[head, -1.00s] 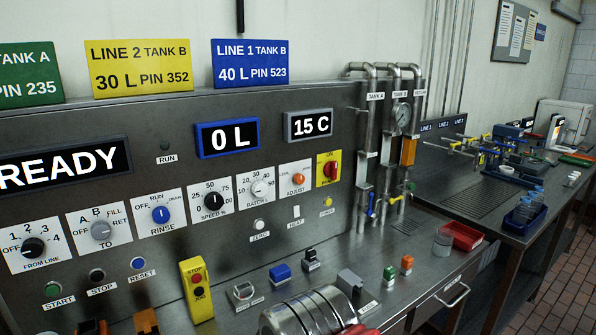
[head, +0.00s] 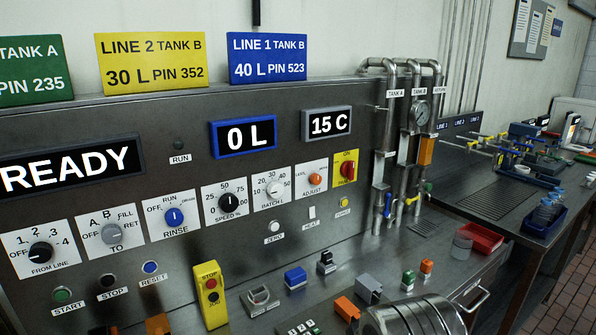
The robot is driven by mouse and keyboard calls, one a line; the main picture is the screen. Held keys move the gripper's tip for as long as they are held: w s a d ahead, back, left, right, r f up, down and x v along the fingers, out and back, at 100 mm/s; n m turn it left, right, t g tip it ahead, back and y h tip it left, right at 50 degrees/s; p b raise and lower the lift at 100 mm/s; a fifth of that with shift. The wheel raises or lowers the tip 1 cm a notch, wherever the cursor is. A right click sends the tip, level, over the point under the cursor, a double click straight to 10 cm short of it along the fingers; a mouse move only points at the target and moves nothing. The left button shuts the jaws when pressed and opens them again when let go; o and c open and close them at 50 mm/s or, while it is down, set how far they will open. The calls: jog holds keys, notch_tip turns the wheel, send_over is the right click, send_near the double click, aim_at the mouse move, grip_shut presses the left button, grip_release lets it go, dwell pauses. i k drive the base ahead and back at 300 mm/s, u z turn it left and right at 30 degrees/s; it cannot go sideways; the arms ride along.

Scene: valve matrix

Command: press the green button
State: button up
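The green button (head: 62,294) is a small round push button labelled START, low on the left of the steel control panel (head: 270,95). It is uncovered, with nothing touching it. To its right are the black STOP button (head: 107,281) and the blue RESET button (head: 150,267). My gripper is not in view. A silver cylindrical part at the bottom right looks like part of my arm, well to the right of the green button.
A yellow box (head: 210,294) with a red stop button stands right of the button row. Several blocks and small devices, including a blue one (head: 295,277), lie on the bench. Pipes (head: 390,150) rise at the right. The READY display (head: 72,166) is above the dials.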

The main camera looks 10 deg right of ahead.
aim_at(61, 296)
jog(key=u, duration=1.45)
